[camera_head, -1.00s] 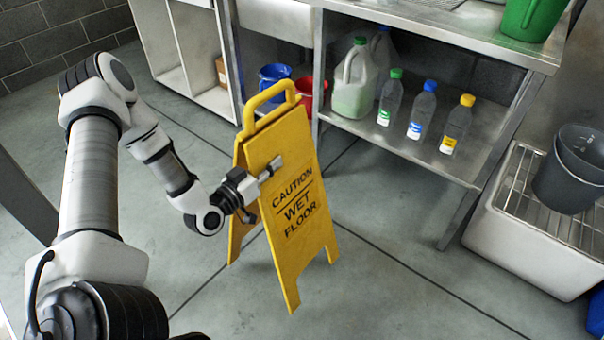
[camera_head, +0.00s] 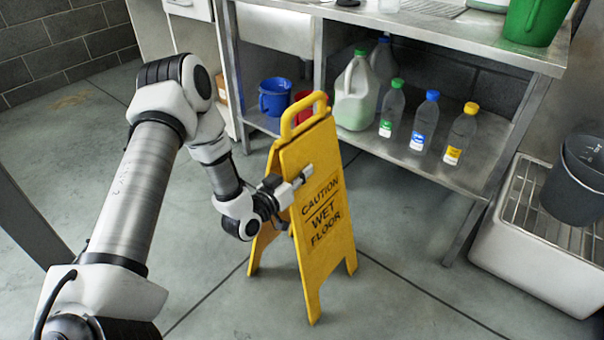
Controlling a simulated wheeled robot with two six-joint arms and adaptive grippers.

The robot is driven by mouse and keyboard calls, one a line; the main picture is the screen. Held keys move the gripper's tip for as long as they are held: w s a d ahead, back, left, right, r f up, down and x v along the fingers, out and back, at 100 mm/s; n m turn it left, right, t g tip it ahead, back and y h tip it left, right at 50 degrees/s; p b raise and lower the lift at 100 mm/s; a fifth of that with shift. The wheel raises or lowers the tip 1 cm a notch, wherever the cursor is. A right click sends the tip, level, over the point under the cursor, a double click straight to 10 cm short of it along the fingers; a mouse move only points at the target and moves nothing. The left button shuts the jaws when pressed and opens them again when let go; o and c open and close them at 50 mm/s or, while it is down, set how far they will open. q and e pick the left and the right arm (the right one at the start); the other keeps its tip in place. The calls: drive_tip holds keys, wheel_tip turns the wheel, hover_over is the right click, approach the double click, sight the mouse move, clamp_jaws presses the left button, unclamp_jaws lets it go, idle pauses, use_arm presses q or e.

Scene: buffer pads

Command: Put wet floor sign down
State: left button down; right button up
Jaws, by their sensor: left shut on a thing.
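The yellow wet floor sign (camera_head: 322,250) stands upright in the middle of the view, its two panels spread apart at the bottom. Black text on its front panel reads "CAUTION WET FLOOR". A handle loop tops it. My left gripper (camera_head: 296,183) is shut on the sign at the left edge of the front panel, below the handle. One finger lies across the front face; the other is hidden behind the panel. The feet are at or very near the grey floor; I cannot tell whether they touch. My right gripper is not in view.
A metal shelf table (camera_head: 450,165) behind holds several bottles, a large jug (camera_head: 356,95), a blue bucket (camera_head: 274,97) and a red bucket. A white basin (camera_head: 535,245) with a dark bucket (camera_head: 578,180) stands at the right. The floor (camera_head: 420,290) before the table is clear.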

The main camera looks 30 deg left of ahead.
use_arm(q)
drive_tip(key=shift+s+f+b, duration=0.1)
drive_tip(key=shift+f+b, duration=0.15)
drive_tip(key=shift+b, duration=0.05)
drive_tip(key=c, duration=1.4)
unclamp_jaws()
drive_tip(key=shift+f, duration=0.1)
drive_tip(key=shift+o, duration=1)
drive_tip(key=shift+f, duration=0.15)
drive_tip(key=shift+r, duration=0.2)
